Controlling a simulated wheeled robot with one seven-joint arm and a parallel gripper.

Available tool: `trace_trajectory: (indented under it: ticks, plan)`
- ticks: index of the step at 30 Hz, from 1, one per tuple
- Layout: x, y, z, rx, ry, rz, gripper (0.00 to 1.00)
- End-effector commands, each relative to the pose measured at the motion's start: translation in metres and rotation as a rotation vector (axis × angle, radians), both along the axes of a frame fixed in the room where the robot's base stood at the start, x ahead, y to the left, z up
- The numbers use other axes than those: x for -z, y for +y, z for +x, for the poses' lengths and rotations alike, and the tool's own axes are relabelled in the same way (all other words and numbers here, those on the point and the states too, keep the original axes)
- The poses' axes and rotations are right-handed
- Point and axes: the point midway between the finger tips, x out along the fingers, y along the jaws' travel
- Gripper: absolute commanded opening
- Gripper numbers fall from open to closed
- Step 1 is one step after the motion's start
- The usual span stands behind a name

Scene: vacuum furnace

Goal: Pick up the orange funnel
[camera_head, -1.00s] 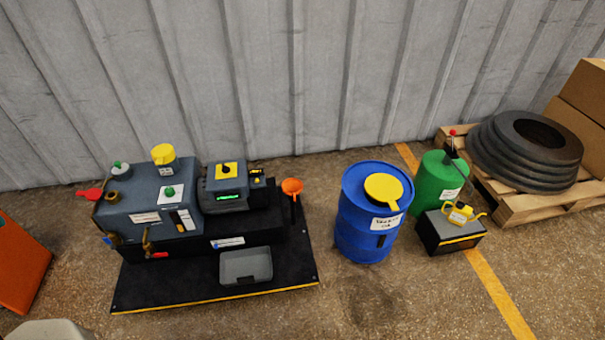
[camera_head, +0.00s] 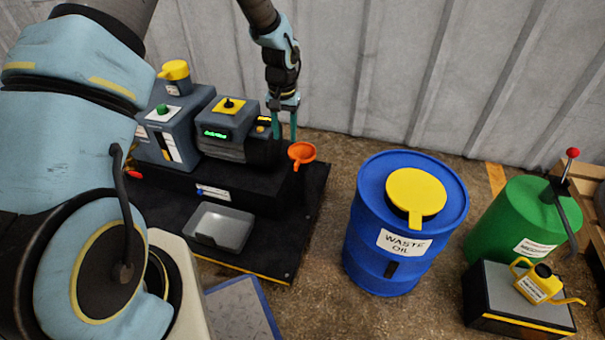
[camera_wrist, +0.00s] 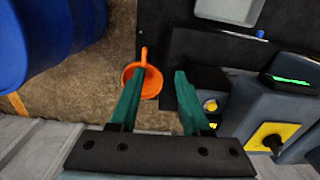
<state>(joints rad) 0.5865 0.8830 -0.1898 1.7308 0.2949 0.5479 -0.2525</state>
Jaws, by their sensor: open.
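The orange funnel (camera_head: 302,153) is at the right end of the dark machine base in the head view, its round bowl facing up. In the wrist view the funnel (camera_wrist: 148,80) lies ahead of the fingers, partly covered by the left finger. My gripper (camera_head: 284,136) is open, with teal fingers pointing down, just left of and behind the funnel in the head view. In the wrist view my gripper (camera_wrist: 154,92) has nothing between its fingers that it touches. The funnel's lower part is hard to make out.
The pump unit (camera_head: 228,128) with a yellow switch plate stands close left of my gripper. A grey tray (camera_head: 220,228) lies on the black mat. The blue waste oil drum (camera_head: 375,265) stands to the right. Bare floor lies between mat and drum.

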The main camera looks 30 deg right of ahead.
Motion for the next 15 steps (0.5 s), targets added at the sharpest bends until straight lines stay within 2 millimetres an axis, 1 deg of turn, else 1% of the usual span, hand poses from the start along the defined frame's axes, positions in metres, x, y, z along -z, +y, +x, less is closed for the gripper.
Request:
trace_trajectory:
  ticks: [1, 3, 7, 11, 15]
  plan:
    - [0.027, -0.011, -0.003, 0.015, 0.004, 0.001, 0.47]
    - [0.041, -0.022, -0.006, 0.029, 0.006, 0.0, 0.47]
    - [0.055, -0.032, -0.01, 0.043, 0.01, 0.001, 0.47]
    - [0.068, -0.033, -0.01, 0.044, 0.011, 0.002, 0.47]
    - [0.09, -0.032, -0.01, 0.042, 0.011, 0.002, 0.47]
